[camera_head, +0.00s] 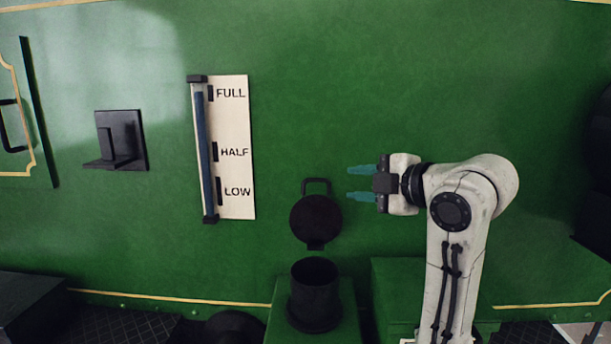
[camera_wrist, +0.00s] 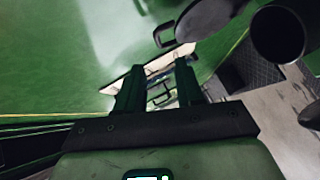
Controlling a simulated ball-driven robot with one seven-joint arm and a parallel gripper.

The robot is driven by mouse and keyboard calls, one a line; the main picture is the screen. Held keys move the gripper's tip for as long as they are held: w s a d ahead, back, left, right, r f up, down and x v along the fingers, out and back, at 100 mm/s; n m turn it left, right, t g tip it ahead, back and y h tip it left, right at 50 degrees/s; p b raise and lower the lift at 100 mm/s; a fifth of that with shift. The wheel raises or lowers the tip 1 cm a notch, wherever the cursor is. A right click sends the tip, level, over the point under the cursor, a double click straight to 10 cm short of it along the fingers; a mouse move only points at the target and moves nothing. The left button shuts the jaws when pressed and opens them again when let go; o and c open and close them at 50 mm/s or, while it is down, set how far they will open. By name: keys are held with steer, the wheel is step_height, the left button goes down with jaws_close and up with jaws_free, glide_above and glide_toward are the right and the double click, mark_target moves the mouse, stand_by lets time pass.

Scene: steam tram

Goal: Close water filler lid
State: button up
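The water filler is a black upright pipe (camera_head: 315,292) with an open round mouth, standing on a green block. Its round black lid (camera_head: 316,219) stands raised behind the mouth, hinged at its lower edge, with a loop handle (camera_head: 317,184) on top. My gripper (camera_head: 361,184) is to the right of the handle, with teal fingers pointing left. The fingers are apart and nothing is between them. In the wrist view the fingers (camera_wrist: 157,85) are also apart. The filler mouth (camera_wrist: 278,33) shows there at the upper right, and part of the lid (camera_wrist: 207,18) at the top.
A water gauge (camera_head: 222,147) marked FULL, HALF and LOW is on the green wall left of the lid. A black bracket (camera_head: 121,140) sticks out farther left. A green box (camera_head: 398,290) stands right of the filler. The wall above the lid is clear.

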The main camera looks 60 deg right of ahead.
mark_target(319, 181)
steer(key=p+x, duration=0.1)
steer(key=x, duration=1)
steer(key=shift+w+d+r, duration=0.1)
steer(key=shift+d, duration=0.05)
jaws_close()
stand_by(0.3)
